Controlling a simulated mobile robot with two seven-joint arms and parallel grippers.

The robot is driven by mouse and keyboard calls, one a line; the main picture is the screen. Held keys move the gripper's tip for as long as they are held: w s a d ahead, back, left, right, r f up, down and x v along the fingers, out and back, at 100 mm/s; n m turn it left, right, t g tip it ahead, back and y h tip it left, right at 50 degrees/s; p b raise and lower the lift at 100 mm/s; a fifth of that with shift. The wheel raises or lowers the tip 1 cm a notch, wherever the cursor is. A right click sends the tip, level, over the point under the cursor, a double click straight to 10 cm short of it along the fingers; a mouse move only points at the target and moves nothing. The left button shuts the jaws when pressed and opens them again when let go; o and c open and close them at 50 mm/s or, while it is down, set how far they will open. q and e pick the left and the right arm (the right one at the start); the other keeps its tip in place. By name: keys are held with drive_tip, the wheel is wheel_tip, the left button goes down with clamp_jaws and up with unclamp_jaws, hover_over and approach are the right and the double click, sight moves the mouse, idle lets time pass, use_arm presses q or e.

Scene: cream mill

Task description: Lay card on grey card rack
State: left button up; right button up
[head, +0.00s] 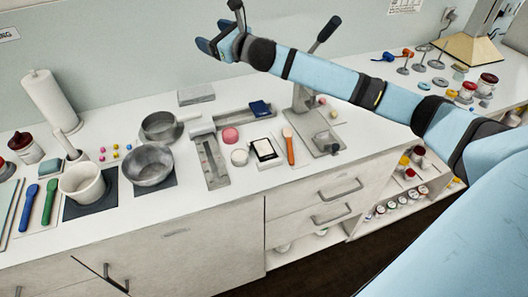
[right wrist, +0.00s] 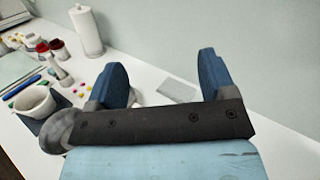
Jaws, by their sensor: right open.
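A flat, grey, ridged block (head: 196,94), which looks like the card rack, lies at the back of the counter near the wall. It also shows in the right wrist view (right wrist: 178,91), beyond and between the fingers. A white card-like square with a dark border (head: 265,149) lies nearer the front; I cannot tell for certain that it is the card. My right gripper (head: 213,36) is raised above and behind the rack, near the wall. In the right wrist view its blue fingers (right wrist: 160,70) are wide apart with nothing between them. My left gripper is not in view.
A grey L-shaped fixture (head: 215,165), a dark blue block (head: 260,108) and a lever press (head: 306,100) stand around the white square. Metal bowls (head: 148,165), a mortar (head: 82,182) and a paper towel roll (head: 50,100) are to the left. The counter around the ridged block is mostly clear.

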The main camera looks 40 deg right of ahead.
drive_tip(key=s+a+r+n+g+y, duration=0.2)
drive_tip(key=s+a+r+n+y, duration=0.15)
drive_tip(key=a+n+y, duration=0.4)
drive_tip(key=s+f+n+g+y+b, duration=0.1)
drive_tip(key=s+f+n+g+y, duration=0.2)
drive_tip(key=n, duration=0.5)
drive_tip(key=n+g+h+b, duration=0.3)
drive_tip(key=n+g+h, duration=0.9)
drive_tip(key=h, duration=0.4)
hover_over(264, 148)
drive_tip(key=f, duration=2.6)
drive_tip(key=shift+s+a, duration=0.25)
drive_tip(key=f, duration=0.2)
drive_tip(key=f+p, duration=0.1)
drive_tip(key=f, duration=0.2)
drive_tip(key=shift+w+d+p, duration=0.15)
drive_tip(key=shift+d+p, duration=0.05)
drive_tip(key=shift+p, duration=0.1)
